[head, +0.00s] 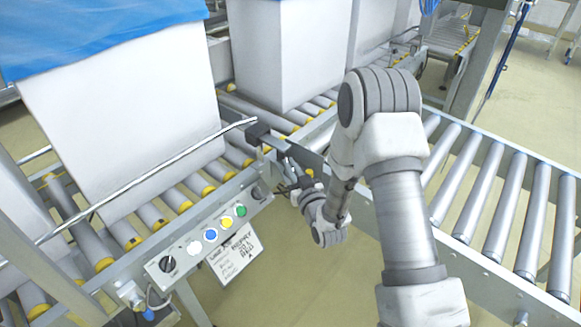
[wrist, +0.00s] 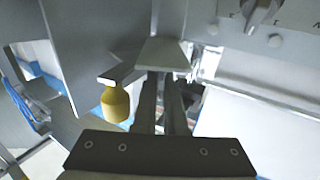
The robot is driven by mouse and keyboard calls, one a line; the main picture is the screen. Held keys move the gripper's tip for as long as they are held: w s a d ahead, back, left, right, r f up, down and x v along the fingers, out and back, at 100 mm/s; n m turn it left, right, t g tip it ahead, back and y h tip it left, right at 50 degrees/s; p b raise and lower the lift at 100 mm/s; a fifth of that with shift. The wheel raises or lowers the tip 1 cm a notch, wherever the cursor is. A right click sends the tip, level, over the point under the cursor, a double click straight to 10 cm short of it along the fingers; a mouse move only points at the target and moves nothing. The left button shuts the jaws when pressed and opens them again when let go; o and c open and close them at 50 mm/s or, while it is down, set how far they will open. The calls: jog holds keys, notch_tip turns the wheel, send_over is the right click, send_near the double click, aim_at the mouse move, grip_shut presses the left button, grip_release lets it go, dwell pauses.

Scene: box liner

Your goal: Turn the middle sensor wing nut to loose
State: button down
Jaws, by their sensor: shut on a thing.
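My gripper (head: 288,170) reaches the rail of the roller conveyor, just below a dark sensor block (head: 258,132). In the wrist view my gripper (wrist: 164,72) has its two fingers close together, with the tips at a pale grey bracket plate (wrist: 163,52). The jaws are shut on a small part there, which looks to be the middle sensor wing nut. The nut itself is mostly hidden by the fingertips and the plate, so its turn angle cannot be told. A yellow knob-like piece (wrist: 115,104) hangs left of the fingers, apart from them.
A control panel (head: 208,235) with a rotary knob and coloured buttons runs along the rail, with a paper sign (head: 236,255) below. Large white boxes (head: 125,110), one with blue liner (head: 100,30), stand on the rollers. Another roller conveyor (head: 500,190) lies right.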

jog(key=c, duration=1.3)
grip_release()
jog(key=shift+o, duration=0.2)
jog(key=p+v, duration=0.3)
jog(key=v, duration=1.4)
jog(key=shift+s+p, duration=0.15)
jog(key=shift+p, duration=0.25)
